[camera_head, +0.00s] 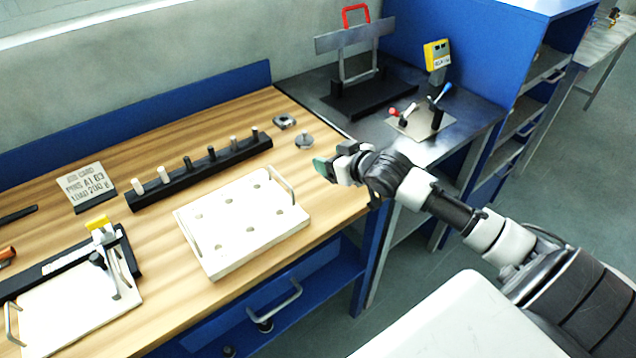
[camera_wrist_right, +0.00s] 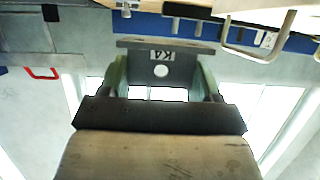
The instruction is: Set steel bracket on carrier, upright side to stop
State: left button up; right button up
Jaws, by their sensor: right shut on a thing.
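My right gripper (camera_head: 335,160) is over the right end of the wooden bench, its jaws pointing left. In the right wrist view its two green fingertips (camera_wrist_right: 162,78) are shut on the steel bracket (camera_wrist_right: 145,68), a grey plate with a round hole, an inverted K4 label and a flange along its upper edge in the picture. In the head view the bracket is hard to tell from the gripper. A white plate with several holes and two handles (camera_head: 219,246) lies flat on the bench; I cannot tell if it is the carrier. My left gripper is out of view.
At lower left is another white plate (camera_head: 60,328) with a black bar and yellow-topped clamp (camera_head: 97,222). A dark side table (camera_head: 300,88) holds a red-handled frame (camera_head: 355,15).

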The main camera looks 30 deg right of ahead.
send_over(317, 197)
notch_tip(317, 197, down, 3)
jog(key=shift+r, duration=0.2)
notch_tip(317, 197, down, 3)
jog(key=shift+d+r+p, duration=0.1)
jog(key=shift+p, duration=0.9)
jog(key=shift+f, duration=0.35)
jog(key=shift+f, duration=0.15)
jog(key=o, duration=1)
